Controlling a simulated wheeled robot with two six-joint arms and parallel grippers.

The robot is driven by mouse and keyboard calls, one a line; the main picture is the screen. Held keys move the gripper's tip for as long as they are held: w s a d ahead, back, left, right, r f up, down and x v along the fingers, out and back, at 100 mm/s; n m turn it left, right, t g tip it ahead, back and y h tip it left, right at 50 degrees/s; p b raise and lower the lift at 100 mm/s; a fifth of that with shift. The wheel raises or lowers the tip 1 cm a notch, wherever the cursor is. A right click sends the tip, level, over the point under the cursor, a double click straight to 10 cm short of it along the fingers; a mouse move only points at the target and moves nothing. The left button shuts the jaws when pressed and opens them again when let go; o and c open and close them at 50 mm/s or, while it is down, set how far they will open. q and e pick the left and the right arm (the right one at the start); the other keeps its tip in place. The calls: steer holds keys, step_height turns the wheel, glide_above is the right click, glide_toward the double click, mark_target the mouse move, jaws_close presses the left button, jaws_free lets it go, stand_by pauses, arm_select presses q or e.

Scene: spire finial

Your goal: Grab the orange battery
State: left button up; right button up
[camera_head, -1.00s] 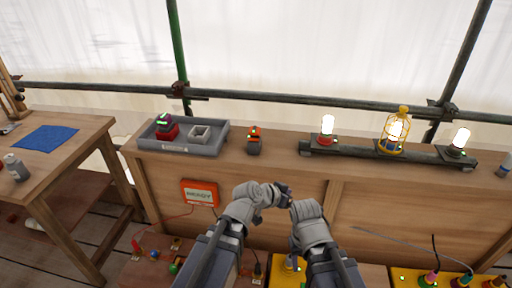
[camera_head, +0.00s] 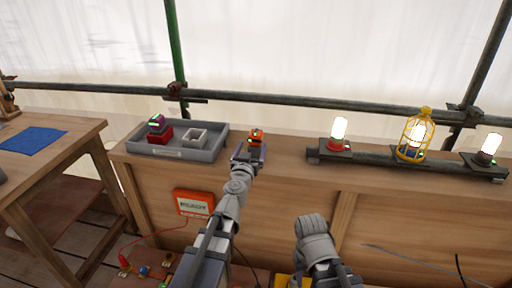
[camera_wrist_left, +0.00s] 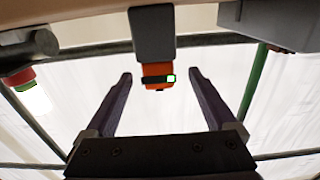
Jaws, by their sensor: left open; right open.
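The orange battery (camera_head: 256,134) has a dark band and a small green light. It sits on a dark grey block on the wooden bench ledge, right of the tray. My left gripper (camera_head: 250,154) is open in front of it, in the head view overlapping the block. In the left wrist view, which looks upside down, the orange battery (camera_wrist_left: 157,70) shows between the two open fingers (camera_wrist_left: 160,76), with a gap on each side. Whether the fingertips reach its depth is hard to tell. My right arm shows at lower centre, but its gripper fingers are not visible.
A grey tray (camera_head: 176,153) left of the battery holds a red block (camera_head: 159,136) with a purple-topped piece and a small pale box (camera_head: 195,138). Lit lamps (camera_head: 339,132) stand on a dark rail to the right. An orange "READY" box (camera_head: 194,203) is on the bench front.

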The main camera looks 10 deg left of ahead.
mark_target(254, 143)
arm_select(q)
steer(key=shift+w+d+r, duration=0.1)
steer(key=shift+w+d, duration=0.05)
steer(key=shift+w, duration=2.8)
steer(key=shift+s, duration=0.1)
jaws_close()
